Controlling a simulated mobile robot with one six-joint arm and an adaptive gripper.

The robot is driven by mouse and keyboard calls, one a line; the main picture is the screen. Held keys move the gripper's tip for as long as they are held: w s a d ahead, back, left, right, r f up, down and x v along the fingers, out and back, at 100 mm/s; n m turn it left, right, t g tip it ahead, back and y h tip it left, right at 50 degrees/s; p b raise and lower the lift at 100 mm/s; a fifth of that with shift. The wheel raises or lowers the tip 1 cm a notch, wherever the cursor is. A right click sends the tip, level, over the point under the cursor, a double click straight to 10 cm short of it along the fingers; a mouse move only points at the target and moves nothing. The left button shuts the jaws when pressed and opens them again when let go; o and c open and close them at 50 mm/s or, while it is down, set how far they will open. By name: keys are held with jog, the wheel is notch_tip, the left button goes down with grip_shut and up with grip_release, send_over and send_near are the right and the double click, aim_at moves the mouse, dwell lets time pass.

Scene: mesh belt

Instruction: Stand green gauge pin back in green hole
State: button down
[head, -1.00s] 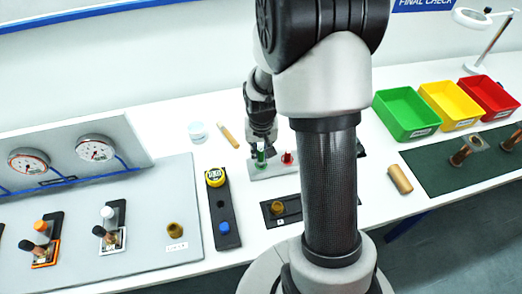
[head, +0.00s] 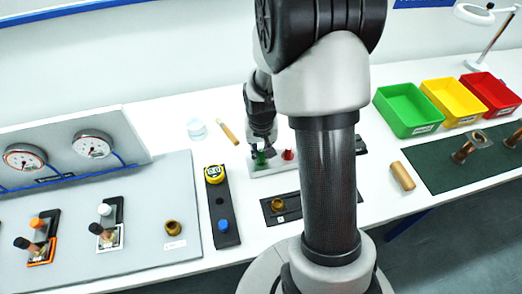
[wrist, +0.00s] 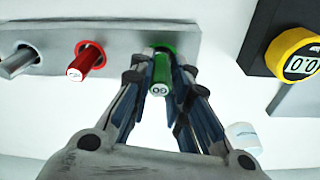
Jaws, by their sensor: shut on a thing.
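The green gauge pin (wrist: 160,78) is between the fingers of my gripper (wrist: 161,66) in the wrist view, its marked end facing the camera. My gripper is shut on it. The pin's far end meets a green ring, the green hole (wrist: 164,47), in the grey block (wrist: 120,52). Whether it is fully seated cannot be told, as the fingers cover part of it. In the head view my gripper (head: 262,144) points down over the left part of the block (head: 274,168), with the green pin (head: 261,158) under it.
A red pin (wrist: 87,58) and a grey pin (wrist: 18,62) stand in the same block. A black stand with a yellow dial gauge (head: 214,174) is to the left. A white round pot (head: 197,129) and a wooden stick (head: 228,132) lie behind.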

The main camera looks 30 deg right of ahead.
aim_at(261, 165)
jog(key=shift+f+b, duration=0.65)
jog(key=shift+f, duration=0.25)
jog(key=c, duration=1.4)
grip_release()
jog(key=shift+c, duration=0.2)
notch_tip(261, 165, up, 12)
jog(key=s, duration=0.1)
jog(key=shift+s+a, duration=0.15)
jog(key=shift+a, duration=0.2)
jog(key=shift+s, duration=0.1)
